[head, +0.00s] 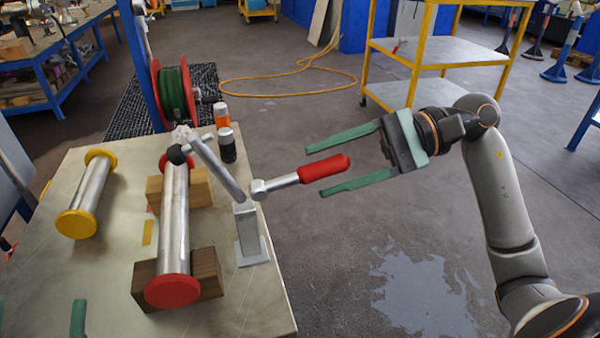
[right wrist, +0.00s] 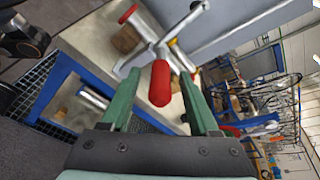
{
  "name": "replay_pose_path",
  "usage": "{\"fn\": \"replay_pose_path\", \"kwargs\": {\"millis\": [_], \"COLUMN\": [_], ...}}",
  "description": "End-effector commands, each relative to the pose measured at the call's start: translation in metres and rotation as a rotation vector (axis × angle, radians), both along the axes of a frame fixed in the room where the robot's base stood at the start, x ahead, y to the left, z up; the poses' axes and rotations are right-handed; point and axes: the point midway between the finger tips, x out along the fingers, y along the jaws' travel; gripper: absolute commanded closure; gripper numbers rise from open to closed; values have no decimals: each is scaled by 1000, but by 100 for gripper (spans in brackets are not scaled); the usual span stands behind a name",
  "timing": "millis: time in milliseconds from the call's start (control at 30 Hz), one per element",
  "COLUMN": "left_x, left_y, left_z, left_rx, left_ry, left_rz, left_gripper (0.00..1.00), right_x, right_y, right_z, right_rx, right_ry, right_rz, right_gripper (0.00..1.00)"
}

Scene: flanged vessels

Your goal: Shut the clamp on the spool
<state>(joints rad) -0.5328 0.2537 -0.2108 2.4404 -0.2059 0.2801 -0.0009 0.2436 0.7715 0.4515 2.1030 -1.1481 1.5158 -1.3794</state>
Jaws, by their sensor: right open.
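The clamp stands on a grey post (head: 250,235) at the table's right edge. Its red handle (head: 324,168) sticks out to the right, beyond the edge. Its metal arm (head: 217,168) reaches left to a black tip over the far part of the red-flanged spool (head: 174,225); I cannot tell whether the tip touches. The spool lies on wooden blocks. My right gripper (head: 315,170) is open, its green fingers either side of the red handle, which also shows between them in the right wrist view (right wrist: 160,85). Only the green fingertips of my left gripper (head: 39,312) show, apart, at bottom left.
A yellow-flanged spool (head: 89,197) lies on the table (head: 110,285) at left. A yellow trolley (head: 430,55) stands behind my right arm. The floor right of the table is clear.

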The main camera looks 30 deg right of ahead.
Motion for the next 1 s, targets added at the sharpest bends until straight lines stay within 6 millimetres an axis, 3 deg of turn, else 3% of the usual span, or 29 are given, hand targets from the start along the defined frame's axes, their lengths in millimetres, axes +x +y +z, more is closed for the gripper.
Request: {"fn": "replay_pose_path", "kwargs": {"millis": [100, 300, 667, 1000], "left_x": [3, 7, 8, 8], "left_y": [1, 1, 1, 1], "left_z": [-6, -13, -14, -14], "left_rx": [-2, 1, 1, -1], "left_ry": [28, 59, 66, 66], "left_rz": [5, 10, 10, 11], "left_gripper": [15, 15, 15, 15], "right_x": [7, 14, 15, 15], "right_y": [20, 38, 41, 41], "right_z": [-5, -11, -12, -13], "right_rx": [1, 2, 3, 2], "right_ry": [-2, 0, 1, 1], "right_rz": [3, 0, -1, -1], "right_gripper": [38, 38, 40, 78]}}
